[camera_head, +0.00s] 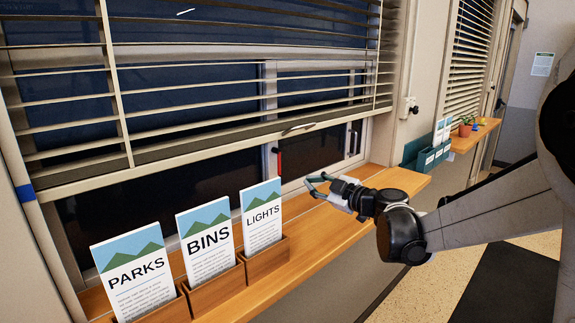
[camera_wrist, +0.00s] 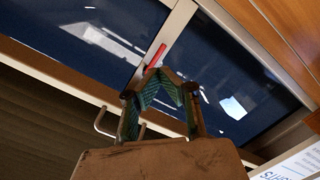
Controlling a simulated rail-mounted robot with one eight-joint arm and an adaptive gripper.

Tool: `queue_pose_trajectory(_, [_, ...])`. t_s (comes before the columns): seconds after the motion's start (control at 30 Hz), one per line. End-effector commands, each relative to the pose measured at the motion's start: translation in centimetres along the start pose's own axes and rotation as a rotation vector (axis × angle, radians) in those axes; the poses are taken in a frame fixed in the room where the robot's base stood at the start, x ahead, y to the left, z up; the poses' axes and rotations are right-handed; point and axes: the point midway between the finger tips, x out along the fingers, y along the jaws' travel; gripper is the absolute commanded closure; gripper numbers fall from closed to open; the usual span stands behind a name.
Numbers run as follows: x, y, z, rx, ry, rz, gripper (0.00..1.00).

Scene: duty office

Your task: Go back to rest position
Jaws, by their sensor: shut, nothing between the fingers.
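My gripper (camera_head: 314,184) is in front of the window, above the wooden sill (camera_head: 385,184), to the right of the leaflet holders in the head view. In the wrist view its fingers (camera_wrist: 163,76) meet at the tips, with nothing held between them. Behind the fingertips is a red strip (camera_wrist: 156,56) on the window frame; it also shows in the head view (camera_head: 279,163). I cannot tell the gap between fingertips and window. My arm reaches in from the right in the head view.
Leaflets marked PARKS (camera_head: 136,277), BINS (camera_head: 206,240) and LIGHTS (camera_head: 262,216) stand in wooden holders on the sill. Blinds (camera_head: 200,100) hang above, partly raised.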

Motion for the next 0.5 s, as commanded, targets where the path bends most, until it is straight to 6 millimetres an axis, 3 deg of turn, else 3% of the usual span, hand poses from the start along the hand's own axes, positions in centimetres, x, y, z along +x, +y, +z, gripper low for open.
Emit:
queue_pose_trajectory(0.27, [-3.0, -2.3, -2.5, 0.133, -0.085, -0.086, 1.0])
queue_pose_trajectory(0.5, [-7.9, -5.8, -4.6, 0.321, -0.244, -0.163, 1.0])
